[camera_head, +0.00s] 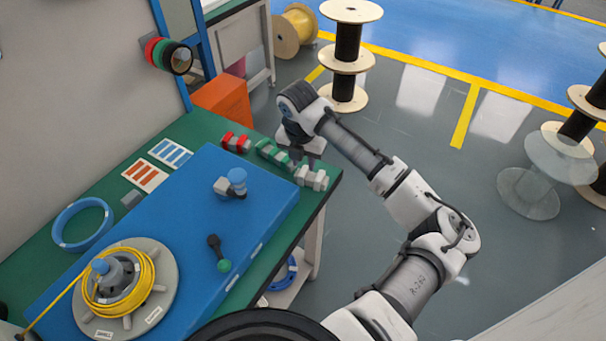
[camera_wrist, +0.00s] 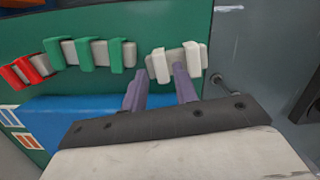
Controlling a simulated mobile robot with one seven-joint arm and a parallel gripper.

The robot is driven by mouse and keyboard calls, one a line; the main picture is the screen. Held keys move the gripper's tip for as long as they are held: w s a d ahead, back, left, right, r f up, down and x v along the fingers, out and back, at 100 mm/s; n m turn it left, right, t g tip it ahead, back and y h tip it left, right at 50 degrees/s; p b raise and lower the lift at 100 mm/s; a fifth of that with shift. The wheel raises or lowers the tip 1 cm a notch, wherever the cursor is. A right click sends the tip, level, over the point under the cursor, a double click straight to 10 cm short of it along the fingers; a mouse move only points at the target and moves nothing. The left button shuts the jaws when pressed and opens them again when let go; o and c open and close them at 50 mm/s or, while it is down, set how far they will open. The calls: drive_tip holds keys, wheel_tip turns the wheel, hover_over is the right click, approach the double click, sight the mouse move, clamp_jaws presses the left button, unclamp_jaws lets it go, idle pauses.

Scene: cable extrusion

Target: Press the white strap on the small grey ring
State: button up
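Two white straps (camera_wrist: 160,66) sit side by side on a small grey bar at the end of the green table, and they also show in the head view (camera_head: 312,178). My gripper (camera_wrist: 160,78) is open, with its two purple fingers apart and pointing at this white pair. The left white strap shows between the fingertips, and the right finger overlaps the gap beside the right strap. I see no contact, and cannot tell the depth. In the head view my gripper (camera_head: 304,152) hangs over the row, by the white pieces. I cannot make out a small grey ring for certain.
Green straps (camera_wrist: 88,54) and red straps (camera_wrist: 28,70) sit in the same row. A blue board (camera_head: 165,225) carries a grey reel with yellow cable (camera_head: 118,280), a blue-topped grey piece (camera_head: 236,184) and a green knob (camera_head: 224,265). A blue ring (camera_head: 60,228) lies left.

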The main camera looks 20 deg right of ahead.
drive_tip(key=shift+f+b, duration=0.7)
drive_tip(key=shift+f, duration=0.55)
drive_tip(key=shift+r, duration=0.2)
drive_tip(key=shift+c, duration=0.3)
drive_tip(key=c, duration=0.5)
drive_tip(key=shift+c, duration=0.2)
wheel_tip(320, 180, up, 8)
drive_tip(key=p, duration=0.6)
drive_tip(key=shift+a, duration=0.1)
